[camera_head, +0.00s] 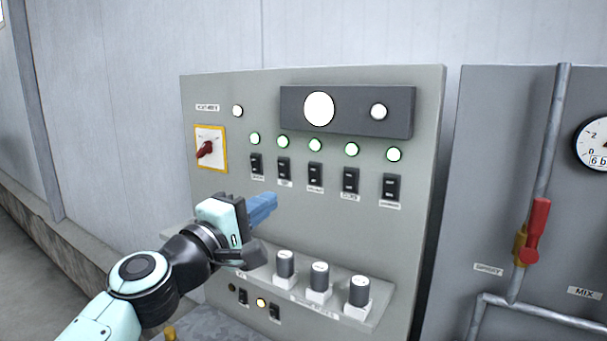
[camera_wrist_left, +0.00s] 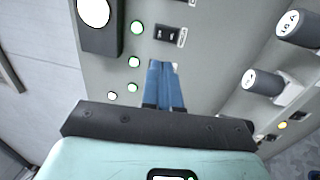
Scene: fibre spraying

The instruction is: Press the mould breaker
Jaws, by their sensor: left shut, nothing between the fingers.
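A row of black rocker switches with small labels runs across the grey control panel (camera_head: 425,120). The labels are too small to read, so I cannot tell which switch is the mould breaker. From left they include a first switch (camera_head: 257,163), a second switch (camera_head: 284,168), a middle switch (camera_head: 315,174), a fourth switch (camera_head: 351,180) and a right-end switch (camera_head: 391,187). My left gripper (camera_head: 272,200) is shut and empty, its blue fingers below the left part of the row. In the left wrist view, the fingers (camera_wrist_left: 164,66) point toward a black switch (camera_wrist_left: 169,32); contact is not visible. My right gripper is not in view.
Lit round lamps (camera_head: 351,149) sit above the switches. A red rotary switch (camera_head: 206,149) is at the left. Grey knobs (camera_head: 319,277) stick out on a ledge below, right of my left gripper. A red-handled valve (camera_head: 535,228) and a gauge (camera_head: 597,142) are further right.

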